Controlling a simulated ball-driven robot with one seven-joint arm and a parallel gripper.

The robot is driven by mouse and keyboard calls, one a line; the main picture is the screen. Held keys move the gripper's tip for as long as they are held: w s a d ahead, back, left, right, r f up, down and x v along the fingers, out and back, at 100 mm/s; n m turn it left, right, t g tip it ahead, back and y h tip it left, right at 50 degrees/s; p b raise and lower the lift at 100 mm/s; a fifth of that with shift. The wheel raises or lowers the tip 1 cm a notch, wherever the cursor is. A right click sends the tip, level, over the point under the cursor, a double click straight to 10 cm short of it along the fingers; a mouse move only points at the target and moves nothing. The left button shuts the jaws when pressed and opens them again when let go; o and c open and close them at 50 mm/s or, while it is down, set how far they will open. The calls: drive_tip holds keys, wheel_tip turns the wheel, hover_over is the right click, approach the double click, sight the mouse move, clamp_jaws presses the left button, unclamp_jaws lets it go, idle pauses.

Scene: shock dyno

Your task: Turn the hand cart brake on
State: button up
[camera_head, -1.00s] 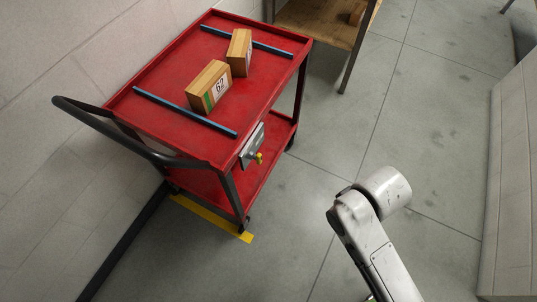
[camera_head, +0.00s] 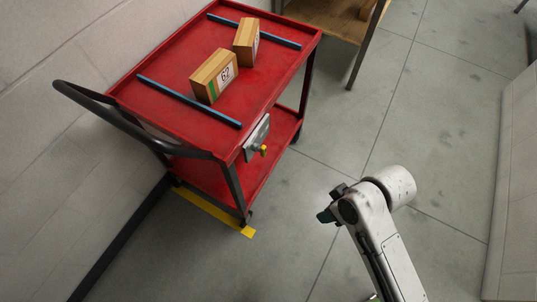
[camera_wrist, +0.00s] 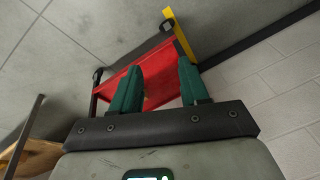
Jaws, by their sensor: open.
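The red hand cart (camera_head: 172,66) stands at the left by the wall. On its near right end is a grey plate (camera_head: 256,140) with a small yellow-tipped brake lever (camera_head: 263,151). My gripper (camera_head: 325,216) is small and partly hidden by my arm, right of the cart and apart from it. In the wrist view my gripper (camera_wrist: 160,68) shows two green fingers spread open, with nothing between them. The red cart (camera_wrist: 158,84) shows beyond and between them, upside down. The brake lever cannot be made out clearly there.
Two wooden blocks (camera_head: 214,76) and (camera_head: 246,41) and blue strips (camera_head: 190,101) lie on the cart top. A black handle (camera_head: 120,122) juts left. A yellow floor strip (camera_head: 215,213) lies below. A wooden table (camera_head: 330,22) stands behind. Floor between cart and arm is clear.

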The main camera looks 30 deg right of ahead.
drive_tip(key=w+a+f+n+t+y+b, duration=0.2)
drive_tip(key=w+a+f+t+y+b, duration=0.1)
drive_tip(key=w+f+b, duration=0.15)
drive_tip(key=n+t+y+b, duration=0.2)
drive_tip(key=t+y+b, duration=0.2)
drive_tip(key=t+b, duration=0.45)
approach(266, 152)
drive_tip(key=shift+t, duration=0.85)
drive_tip(key=x, duration=0.2)
drive_tip(key=p+x, duration=0.1)
drive_tip(key=x, duration=0.2)
drive_tip(key=p+x, duration=0.1)
drive_tip(key=x, duration=0.2)
drive_tip(key=shift+a+f, duration=0.35)
clamp_jaws()
